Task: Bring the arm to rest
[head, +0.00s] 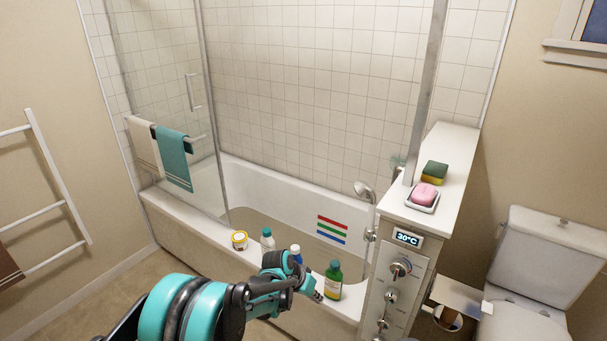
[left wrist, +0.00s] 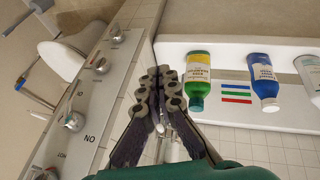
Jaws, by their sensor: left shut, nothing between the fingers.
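My left arm comes in from the bottom of the head view, and its left gripper (head: 316,294) is over the near rim of the bathtub (head: 190,215). The gripper is shut and empty. In the left wrist view the fingertips (left wrist: 158,76) are together, with nothing between them. A green bottle (head: 333,282) stands just right of the gripper; it also shows in the left wrist view (left wrist: 198,84). A blue bottle (head: 296,252) is partly hidden behind the gripper in the head view, and shows clearly in the left wrist view (left wrist: 263,84). My right gripper is in neither view.
A white bottle (head: 267,240) and a yellow tub (head: 239,240) stand farther left on the rim. A control panel (head: 395,285) with knobs is to the right. Above it, a ledge (head: 452,155) holds a pink soap (head: 425,194) and a sponge (head: 434,173). A toilet (head: 545,260) stands far right.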

